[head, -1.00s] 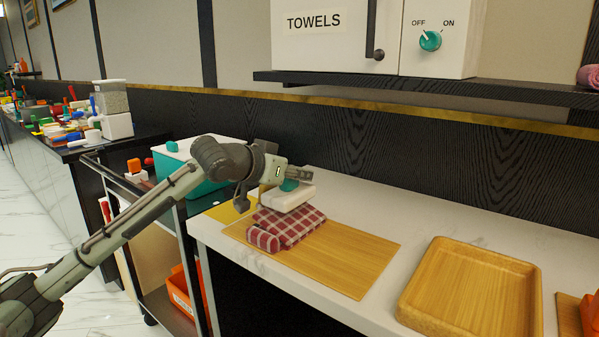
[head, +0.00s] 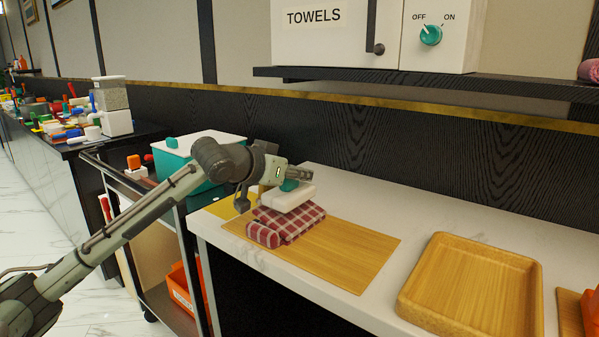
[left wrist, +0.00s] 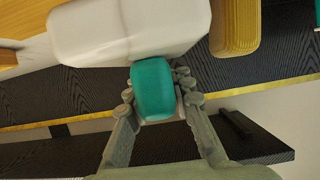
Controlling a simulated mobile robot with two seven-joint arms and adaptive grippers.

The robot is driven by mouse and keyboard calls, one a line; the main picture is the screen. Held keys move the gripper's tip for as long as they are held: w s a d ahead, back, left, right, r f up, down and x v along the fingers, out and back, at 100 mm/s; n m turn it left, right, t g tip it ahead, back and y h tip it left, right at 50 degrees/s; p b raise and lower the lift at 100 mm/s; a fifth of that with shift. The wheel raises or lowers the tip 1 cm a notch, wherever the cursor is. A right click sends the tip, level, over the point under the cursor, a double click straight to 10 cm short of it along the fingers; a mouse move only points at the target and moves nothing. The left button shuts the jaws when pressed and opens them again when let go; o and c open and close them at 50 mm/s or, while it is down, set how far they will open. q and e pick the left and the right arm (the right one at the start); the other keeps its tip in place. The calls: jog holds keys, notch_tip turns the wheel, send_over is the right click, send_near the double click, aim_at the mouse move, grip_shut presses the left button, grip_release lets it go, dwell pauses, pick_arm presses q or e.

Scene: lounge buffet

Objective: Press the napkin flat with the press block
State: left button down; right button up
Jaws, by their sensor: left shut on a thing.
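The napkin (head: 288,227) is red and white checked and lies folded on a wooden board (head: 345,257). The press block (head: 287,198) is white with a teal handle. My left gripper (head: 294,184) is shut on the handle, and the block sits over the back part of the napkin, seemingly touching it. In the left wrist view the teal handle (left wrist: 154,90) is between the fingers, with the white block (left wrist: 120,30) beyond it. The block hides part of the napkin. My right gripper is not in view.
A wooden tray (head: 408,300) stands on the white counter (head: 385,205) at the right. A teal box with a white lid (head: 200,142) is on the cart at the left. A shelf (head: 420,85) with a towel cabinet (head: 335,45) hangs above the counter.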

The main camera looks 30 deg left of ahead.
aim_at(300, 188)
pick_arm(q)
jog(key=shift+f+b, duration=0.8)
jog(key=shift+f, duration=1.05)
jog(key=c, duration=1.5)
grip_release()
jog(key=shift+c, duration=0.2)
jog(key=shift+c, duration=0.2)
grip_shut()
jog(key=shift+f, duration=0.1)
notch_tip(300, 188, up, 5)
jog(key=p, duration=0.5)
jog(key=shift+r+p, duration=0.2)
jog(key=shift+p, duration=0.15)
jog(key=shift+r, duration=2.4)
